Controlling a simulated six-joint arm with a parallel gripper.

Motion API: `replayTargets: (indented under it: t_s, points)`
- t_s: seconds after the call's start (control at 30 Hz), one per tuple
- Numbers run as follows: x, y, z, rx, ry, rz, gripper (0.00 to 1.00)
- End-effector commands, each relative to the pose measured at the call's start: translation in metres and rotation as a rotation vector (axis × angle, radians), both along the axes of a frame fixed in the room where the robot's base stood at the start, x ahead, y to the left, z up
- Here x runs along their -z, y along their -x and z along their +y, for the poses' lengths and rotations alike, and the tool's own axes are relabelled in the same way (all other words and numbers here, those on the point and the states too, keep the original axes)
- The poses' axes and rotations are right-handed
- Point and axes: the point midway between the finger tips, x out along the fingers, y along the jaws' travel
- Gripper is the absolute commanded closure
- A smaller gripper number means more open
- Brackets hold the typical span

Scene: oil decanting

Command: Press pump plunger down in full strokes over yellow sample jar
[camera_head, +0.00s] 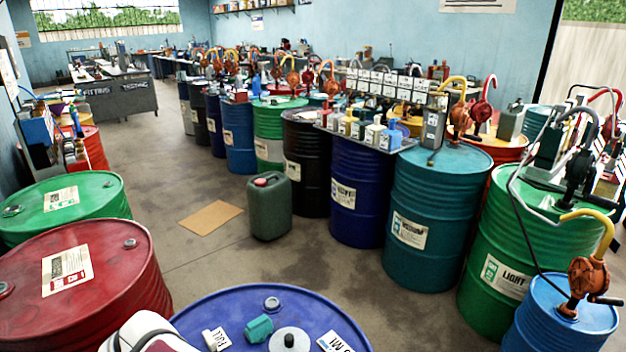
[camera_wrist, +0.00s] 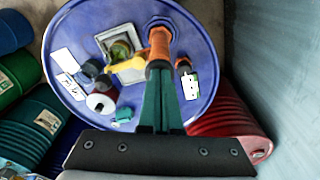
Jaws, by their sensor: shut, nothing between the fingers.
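In the wrist view, a blue drum top (camera_wrist: 88,30) fills the middle. An orange pump (camera_wrist: 160,42) stands on it with a yellow spout (camera_wrist: 126,66) reaching left. A jar with yellowish contents (camera_wrist: 121,49) sits on a pale square pad (camera_wrist: 134,74), close to the spout's end; the spout partly hides it, and I cannot tell whether they line up. My gripper (camera_wrist: 160,72), with green fingers, is shut and empty. Its tips overlap the pump's orange top in the picture; contact is not clear. The head view shows part of a blue drum top (camera_head: 225,312), but not the pump or my gripper.
On the drum top are a dark cup (camera_wrist: 93,68), a white round piece (camera_wrist: 101,103), a teal piece (camera_wrist: 123,114) and labels. A red drum (camera_wrist: 228,115) stands at the right, green drums (camera_wrist: 22,80) at the left. In the head view, the aisle floor (camera_head: 215,255) is mostly open.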

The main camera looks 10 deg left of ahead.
Motion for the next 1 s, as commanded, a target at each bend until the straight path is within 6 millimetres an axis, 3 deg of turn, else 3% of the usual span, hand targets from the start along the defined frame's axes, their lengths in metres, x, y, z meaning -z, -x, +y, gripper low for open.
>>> replayTargets:
  t_s: [0.27,0.5,0.77,0.87,1.0]
  points:
    - [0.004,0.003,-0.001,0.0,0.001,0.001,1.0]
    - [-0.005,0.029,-0.012,-0.001,0.002,0.001,1.0]
    - [-0.007,0.028,-0.012,0.0,0.001,0.001,1.0]
    - [-0.016,0.028,-0.011,0.0,0.0,-0.001,1.0]
    - [-0.047,0.031,-0.012,0.0,-0.003,-0.003,1.0]
